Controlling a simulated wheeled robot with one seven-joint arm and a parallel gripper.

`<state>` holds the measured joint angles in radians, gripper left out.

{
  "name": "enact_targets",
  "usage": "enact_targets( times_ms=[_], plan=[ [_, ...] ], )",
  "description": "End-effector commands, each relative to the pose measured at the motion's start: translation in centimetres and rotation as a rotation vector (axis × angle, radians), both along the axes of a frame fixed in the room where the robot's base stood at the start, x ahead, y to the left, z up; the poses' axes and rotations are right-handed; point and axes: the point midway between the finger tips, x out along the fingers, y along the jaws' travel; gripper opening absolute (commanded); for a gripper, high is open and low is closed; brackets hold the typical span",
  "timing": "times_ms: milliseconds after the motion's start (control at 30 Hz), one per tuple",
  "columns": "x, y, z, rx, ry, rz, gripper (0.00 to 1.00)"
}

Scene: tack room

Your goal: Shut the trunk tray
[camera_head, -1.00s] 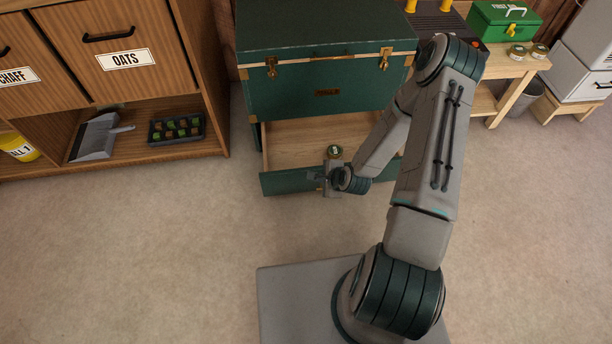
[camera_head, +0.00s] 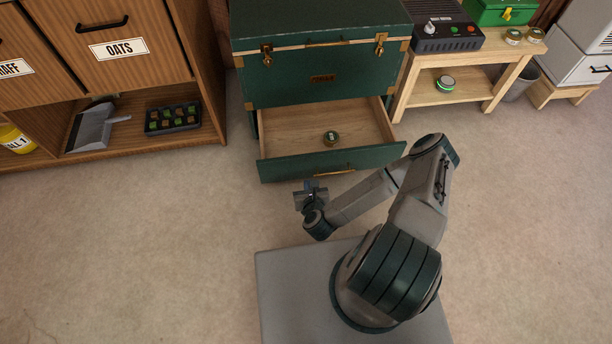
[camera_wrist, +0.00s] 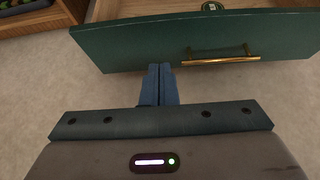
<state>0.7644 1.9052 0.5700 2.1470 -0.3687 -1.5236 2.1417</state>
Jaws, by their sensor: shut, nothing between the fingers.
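The trunk tray (camera_head: 290,168) is a green-fronted wooden drawer at the bottom of the green trunk (camera_head: 320,85). It stands pulled out toward me. A small round tin (camera_head: 331,138) lies inside it. My gripper (camera_head: 311,188) is in front of the tray's front panel, low and left of the middle. In the wrist view the tray front (camera_wrist: 150,42) spans the top, with a brass handle (camera_wrist: 222,59) to the right of my gripper (camera_wrist: 159,68). The fingers are shut with nothing between them. They point at the panel; I cannot tell whether they touch it.
A wooden cabinet (camera_head: 185,60) stands on the left, with a dustpan (camera_head: 92,128) and a black tray of small blocks (camera_head: 172,126) on its low shelf. A wooden bench (camera_head: 448,97) stands right of the trunk. The floor in front is clear.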

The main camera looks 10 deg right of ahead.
Motion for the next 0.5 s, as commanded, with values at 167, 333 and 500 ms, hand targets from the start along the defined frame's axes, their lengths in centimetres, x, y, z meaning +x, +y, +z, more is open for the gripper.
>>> enact_targets(
  times_ms=[167, 333, 500],
  plan=[
    [3.1, 0.0, -2.0, -0.006, -0.003, 0.002, 0.00],
    [6.3, 0.0, -3.9, -0.006, -0.004, 0.004, 0.00],
    [9.2, 0.0, -4.6, -0.006, -0.004, 0.005, 0.00]
  ],
)
